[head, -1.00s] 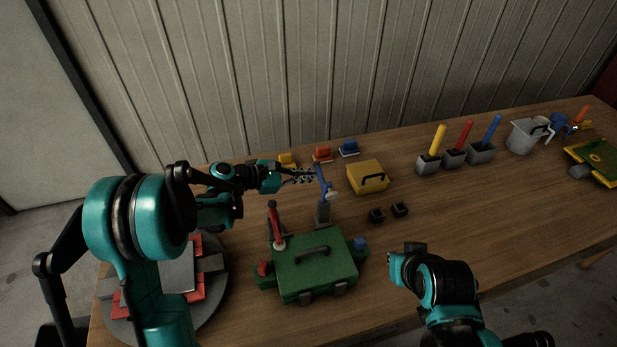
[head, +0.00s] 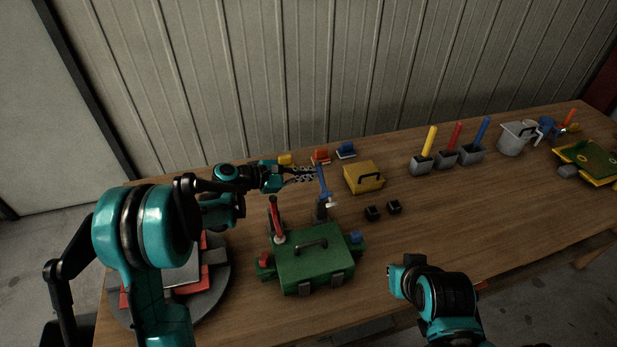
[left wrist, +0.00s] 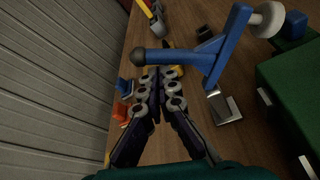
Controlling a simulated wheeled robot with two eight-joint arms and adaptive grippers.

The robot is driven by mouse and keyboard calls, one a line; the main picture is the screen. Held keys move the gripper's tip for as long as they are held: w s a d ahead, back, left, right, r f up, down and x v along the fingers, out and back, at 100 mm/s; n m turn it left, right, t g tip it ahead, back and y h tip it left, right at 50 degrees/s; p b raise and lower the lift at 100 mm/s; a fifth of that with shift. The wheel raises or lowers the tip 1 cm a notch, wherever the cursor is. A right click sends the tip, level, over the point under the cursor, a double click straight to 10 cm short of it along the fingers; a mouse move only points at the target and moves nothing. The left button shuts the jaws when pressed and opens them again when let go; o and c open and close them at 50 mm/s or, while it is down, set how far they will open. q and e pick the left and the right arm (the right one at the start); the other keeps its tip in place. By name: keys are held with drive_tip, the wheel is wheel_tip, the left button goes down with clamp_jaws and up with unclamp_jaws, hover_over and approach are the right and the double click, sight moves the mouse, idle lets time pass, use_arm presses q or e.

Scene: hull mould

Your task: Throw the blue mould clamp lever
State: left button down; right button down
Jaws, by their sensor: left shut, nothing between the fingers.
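The green mould (head: 312,268) sits on the table with a red lever (head: 273,212) on its left and the blue clamp lever (head: 323,184) at its back right. In the left wrist view, the blue lever (left wrist: 225,45) has a dark knob at one end and a pale round pad at the other. My left gripper (head: 313,174) is shut and empty beside the lever's upper end. In the left wrist view its fingertips (left wrist: 157,76) are close to the knob; I cannot tell if they touch. My right gripper (head: 395,275) is right of the mould, its fingers unclear.
A yellow case (head: 363,178) and two small black blocks (head: 373,213) stand right of the lever. Grey holders with coloured handles (head: 447,158) and a grey jug (head: 516,138) are farther right. A round grey turntable (head: 216,290) lies left of the mould. The right-middle table is clear.

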use_arm(q)
drive_tip(key=shift+s+d+r, duration=0.15)
drive_tip(key=shift+s+r, duration=0.05)
drive_tip(key=shift+s, duration=0.25)
drive_tip(key=shift+s+d+r, duration=0.15)
drive_tip(key=shift+s, duration=0.25)
idle(0.3)
